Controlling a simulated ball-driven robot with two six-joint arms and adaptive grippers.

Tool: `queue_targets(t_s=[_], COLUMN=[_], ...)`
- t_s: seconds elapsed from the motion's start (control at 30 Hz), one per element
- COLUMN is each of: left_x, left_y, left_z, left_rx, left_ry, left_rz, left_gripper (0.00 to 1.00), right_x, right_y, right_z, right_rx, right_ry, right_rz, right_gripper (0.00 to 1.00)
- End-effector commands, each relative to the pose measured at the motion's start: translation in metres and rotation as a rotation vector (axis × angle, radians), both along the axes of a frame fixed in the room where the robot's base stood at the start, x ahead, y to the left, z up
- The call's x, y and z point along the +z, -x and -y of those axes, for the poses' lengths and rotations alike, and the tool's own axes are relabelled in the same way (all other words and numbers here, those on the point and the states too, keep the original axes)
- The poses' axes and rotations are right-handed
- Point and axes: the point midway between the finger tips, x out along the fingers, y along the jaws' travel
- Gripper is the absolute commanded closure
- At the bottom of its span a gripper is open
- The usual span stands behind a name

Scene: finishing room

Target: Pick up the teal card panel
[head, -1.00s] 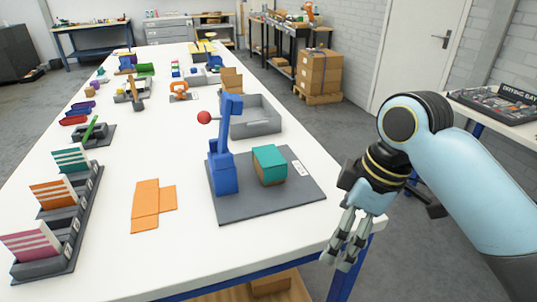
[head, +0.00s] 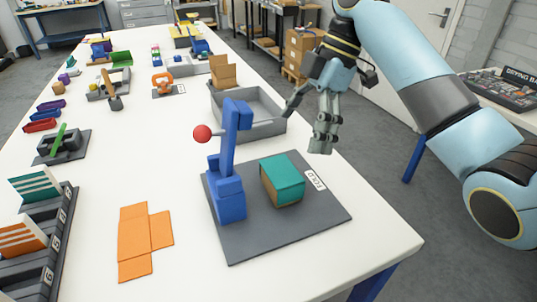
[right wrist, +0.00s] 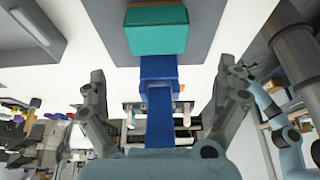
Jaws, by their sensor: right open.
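A teal panel (head: 282,176) lies over the top and side of a brown block on the grey fold board (head: 325,217). It also shows in the right wrist view (right wrist: 157,40), at the top middle. Teal-and-white striped cards (head: 36,184) stand in the rack at the left; I cannot tell whether these or the panel are the named card. My right gripper (head: 305,130) is open and empty, with its fingers pointing down, behind and right of the teal-topped block and apart from it. In the right wrist view its fingers (right wrist: 161,72) are spread wide.
A blue lever stand (head: 229,165) with a red ball (head: 202,133) rises left of the block. A grey tray (head: 262,128) stands behind it, close to my right gripper. A flat orange panel (head: 135,240) lies at front left. White table space is clear around it.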

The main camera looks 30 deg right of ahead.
Motion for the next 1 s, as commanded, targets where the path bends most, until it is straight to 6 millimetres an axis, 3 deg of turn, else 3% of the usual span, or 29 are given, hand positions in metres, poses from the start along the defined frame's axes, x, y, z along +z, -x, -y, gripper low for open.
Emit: queue_targets(t_s=[0.17,0.3,0.47,0.8,1.0], left_x=[0.0,0.0,0.0,0.01,0.01], left_y=[0.005,0.021,0.035,0.011,0.009], left_z=[0.0,0.0,-0.001,0.0,0.0], left_rx=[0.001,0.001,0.002,0.0,0.0], left_ry=[0.0,-0.001,0.0,0.0,0.0], left_rz=[-0.008,-0.03,-0.051,-0.015,-0.012], left_gripper=[0.49,0.49,0.49,0.49,0.49], right_x=[-0.017,-0.038,-0.051,-0.094,-0.1], right_y=[0.0,-0.001,-0.001,0.0,0.0], right_z=[-0.008,-0.017,-0.022,-0.038,-0.039], right_rx=[0.006,0.004,0.004,0.006,0.005], right_ry=[-0.005,-0.004,-0.002,-0.003,0.0], right_rz=[-0.003,-0.001,0.001,-0.002,0.001], right_gripper=[0.0,0.0,0.0,0.0,0.0])
